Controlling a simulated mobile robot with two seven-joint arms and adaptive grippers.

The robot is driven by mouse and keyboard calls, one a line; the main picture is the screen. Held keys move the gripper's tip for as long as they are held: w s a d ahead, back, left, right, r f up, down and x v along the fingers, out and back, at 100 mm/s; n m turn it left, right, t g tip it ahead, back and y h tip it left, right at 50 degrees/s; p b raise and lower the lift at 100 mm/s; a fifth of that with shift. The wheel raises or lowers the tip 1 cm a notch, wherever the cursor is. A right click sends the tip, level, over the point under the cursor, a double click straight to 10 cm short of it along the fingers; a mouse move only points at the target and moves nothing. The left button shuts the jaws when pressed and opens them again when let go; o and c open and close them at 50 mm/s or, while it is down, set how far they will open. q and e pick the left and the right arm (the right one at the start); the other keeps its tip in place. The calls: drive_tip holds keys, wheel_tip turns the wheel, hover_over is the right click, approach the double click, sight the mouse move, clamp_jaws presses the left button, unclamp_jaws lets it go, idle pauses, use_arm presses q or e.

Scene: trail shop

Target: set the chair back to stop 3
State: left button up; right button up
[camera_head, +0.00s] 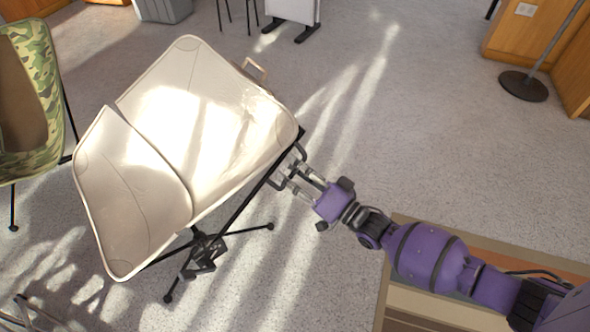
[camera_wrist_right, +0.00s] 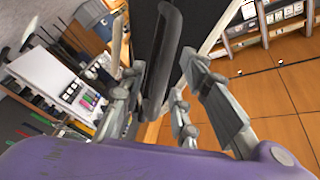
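A cream folding chair (camera_head: 190,115) with a black frame stands on the grey floor in the head view. Its two fabric panels meet in a seam, and its legs (camera_head: 205,250) spread below. I cannot read which stop the back is at. My right gripper (camera_head: 289,178) is at the chair's right edge, beside a dark frame part. In the right wrist view, the spread fingers of my right gripper (camera_wrist_right: 160,105) stand on either side of a dark upright bar (camera_wrist_right: 163,60). Gaps show beside the bar, and contact is unclear. My left gripper is not in view.
A camouflage chair (camera_head: 35,100) stands at the left. A grey bin (camera_head: 165,10) and a white stand (camera_head: 292,12) are at the back. A round black post base (camera_head: 523,86) and wooden counter (camera_head: 515,45) are at upper right. Floor right of the chair is clear.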

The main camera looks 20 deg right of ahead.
drive_tip(key=v, duration=1.2)
